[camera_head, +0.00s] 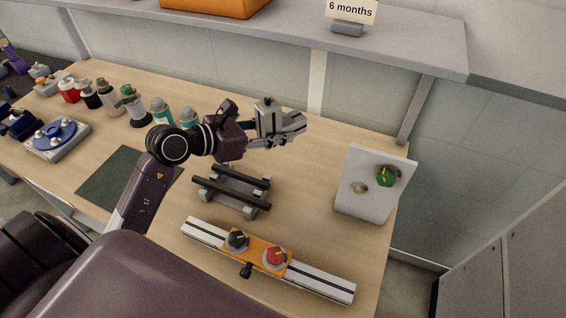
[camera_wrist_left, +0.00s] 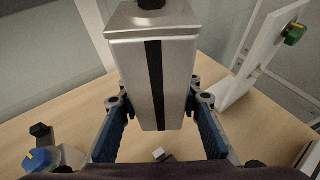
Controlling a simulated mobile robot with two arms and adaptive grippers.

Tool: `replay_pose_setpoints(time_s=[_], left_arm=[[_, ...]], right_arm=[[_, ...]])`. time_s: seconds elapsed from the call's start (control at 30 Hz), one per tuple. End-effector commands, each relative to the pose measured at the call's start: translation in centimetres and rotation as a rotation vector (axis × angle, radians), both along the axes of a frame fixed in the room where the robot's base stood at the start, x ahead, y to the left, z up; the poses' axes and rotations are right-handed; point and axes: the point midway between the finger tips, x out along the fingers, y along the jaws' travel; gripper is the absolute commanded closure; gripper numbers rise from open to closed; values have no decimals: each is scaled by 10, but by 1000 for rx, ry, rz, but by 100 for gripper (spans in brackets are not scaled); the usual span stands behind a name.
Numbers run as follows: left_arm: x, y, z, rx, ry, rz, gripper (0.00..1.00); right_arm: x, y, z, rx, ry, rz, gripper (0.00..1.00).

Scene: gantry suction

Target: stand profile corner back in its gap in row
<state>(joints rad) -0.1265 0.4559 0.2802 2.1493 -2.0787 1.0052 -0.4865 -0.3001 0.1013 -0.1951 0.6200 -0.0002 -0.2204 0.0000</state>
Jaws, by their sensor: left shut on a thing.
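My left gripper (camera_head: 280,135) is shut on a grey metal profile piece (camera_head: 267,117), which I take to be the profile corner. In the left wrist view, the piece (camera_wrist_left: 152,85) stands between the fingers of the gripper (camera_wrist_left: 158,105), with a black slot down its face and a dark knob on its top end. I hold it over the back part of the table; whether its lower end touches the table is unclear. A row of bottle-like things (camera_head: 108,103) stands along the back left, partly hidden by my left arm. I cannot make out the gap. My right gripper is not in view.
A dark rack with two bars (camera_head: 233,187) stands below the gripper. A rail (camera_head: 325,284) with an orange block (camera_head: 256,251) lies in front. A white upright panel (camera_head: 368,200) with a green knob stands right. A shelf (camera_head: 420,45) overhangs the back. A dark mat (camera_head: 112,180) lies left.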

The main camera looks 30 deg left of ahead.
Motion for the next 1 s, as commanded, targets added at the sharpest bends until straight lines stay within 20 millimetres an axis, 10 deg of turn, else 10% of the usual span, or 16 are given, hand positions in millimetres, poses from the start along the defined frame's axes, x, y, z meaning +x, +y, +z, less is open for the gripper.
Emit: replay_pose_setpoints(time_s=[0.37, 1.0], left_arm=[[46, 30, 33, -1, 1, 173, 100], [45, 31, -109, 0, 0, 173, 100]], right_arm=[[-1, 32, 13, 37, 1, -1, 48], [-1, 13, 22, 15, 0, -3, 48]])
